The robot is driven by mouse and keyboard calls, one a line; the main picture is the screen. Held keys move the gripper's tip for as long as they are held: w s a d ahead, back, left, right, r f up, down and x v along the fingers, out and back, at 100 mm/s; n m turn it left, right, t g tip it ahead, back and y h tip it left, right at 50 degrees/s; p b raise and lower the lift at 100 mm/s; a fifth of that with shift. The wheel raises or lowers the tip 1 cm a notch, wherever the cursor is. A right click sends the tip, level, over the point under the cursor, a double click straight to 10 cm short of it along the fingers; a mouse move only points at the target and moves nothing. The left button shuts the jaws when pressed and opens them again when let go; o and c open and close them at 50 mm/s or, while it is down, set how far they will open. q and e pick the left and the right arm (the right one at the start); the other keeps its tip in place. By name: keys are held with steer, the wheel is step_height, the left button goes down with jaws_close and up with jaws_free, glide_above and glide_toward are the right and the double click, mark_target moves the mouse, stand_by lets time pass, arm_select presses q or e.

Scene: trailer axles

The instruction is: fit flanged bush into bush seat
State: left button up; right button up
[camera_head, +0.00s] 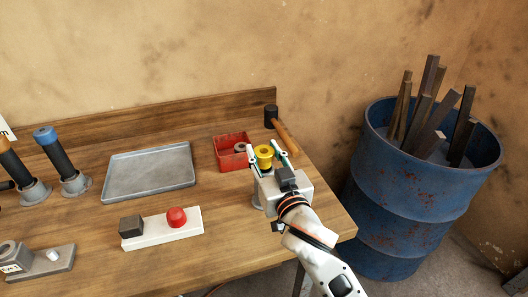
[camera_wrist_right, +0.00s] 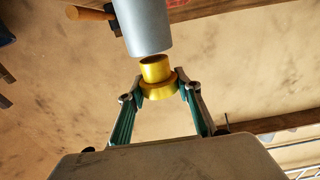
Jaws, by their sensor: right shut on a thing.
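My right gripper (camera_head: 268,156) is shut on the yellow flanged bush (camera_head: 263,152) near the table's right end. In the right wrist view, the fingertips (camera_wrist_right: 160,92) pinch the wide flange of the bush (camera_wrist_right: 155,70) from both sides. The narrow end of the bush points at a grey cylinder (camera_wrist_right: 143,28), which may be the bush seat. A small gap seems to show between them, and the bush is not seen inside it. My left gripper is not in view.
A red bin (camera_head: 222,158) with a grey ring stands left of the gripper, a hammer (camera_head: 284,132) behind it. A grey tray (camera_head: 150,172), a white block with a red button (camera_head: 160,230) and upright shafts stand further left. A blue barrel (camera_head: 400,195) stands off the table's right end.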

steer(key=shift+f+b, duration=0.3)
steer(key=shift+f, duration=0.4)
steer(key=o, duration=1.2)
steer(key=shift+s, duration=0.15)
steer(key=v, duration=1.1)
steer(key=shift+s, duration=0.35)
steer(key=shift+d, duration=0.15)
